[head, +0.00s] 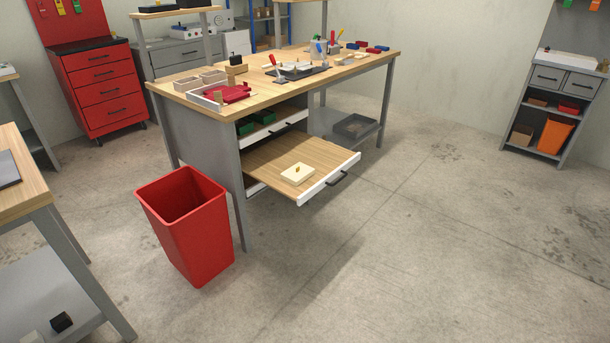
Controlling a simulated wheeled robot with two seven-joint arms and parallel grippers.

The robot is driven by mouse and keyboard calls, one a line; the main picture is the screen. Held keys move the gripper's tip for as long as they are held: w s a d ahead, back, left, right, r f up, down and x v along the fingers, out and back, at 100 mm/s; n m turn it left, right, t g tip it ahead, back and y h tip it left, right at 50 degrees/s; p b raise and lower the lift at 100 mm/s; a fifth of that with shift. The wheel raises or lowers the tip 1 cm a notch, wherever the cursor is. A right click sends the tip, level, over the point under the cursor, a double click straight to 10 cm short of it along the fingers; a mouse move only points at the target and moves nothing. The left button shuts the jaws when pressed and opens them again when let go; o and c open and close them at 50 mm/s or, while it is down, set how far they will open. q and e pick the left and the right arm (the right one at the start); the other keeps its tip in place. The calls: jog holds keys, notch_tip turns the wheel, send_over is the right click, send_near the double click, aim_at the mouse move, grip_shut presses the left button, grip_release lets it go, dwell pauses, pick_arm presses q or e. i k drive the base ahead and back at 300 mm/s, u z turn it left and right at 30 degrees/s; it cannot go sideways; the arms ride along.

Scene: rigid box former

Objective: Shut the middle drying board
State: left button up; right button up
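The workbench (330,72) has a stack of pull-out boards and drawers under its left part. One wooden board (262,165) with a white front edge is pulled far out, and its dark handle (337,179) faces the front right. A small cream block (297,174) with a yellowish piece on top lies on this board. Above it, another drawer (283,128) is part way out, with green things inside. Below the board, a white front edge (254,187) shows only in part. Neither of my grippers is in view.
A red bin (187,225) stands on the floor just left of the pulled-out board. The floor in front and to the right is clear. A second table (22,180) is at the left edge. A grey bin (356,126) sits on the bench's lower shelf.

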aim_at(266, 163)
jog(key=u, duration=0.45)
jog(key=i, duration=0.45)
jog(key=u, duration=0.3)
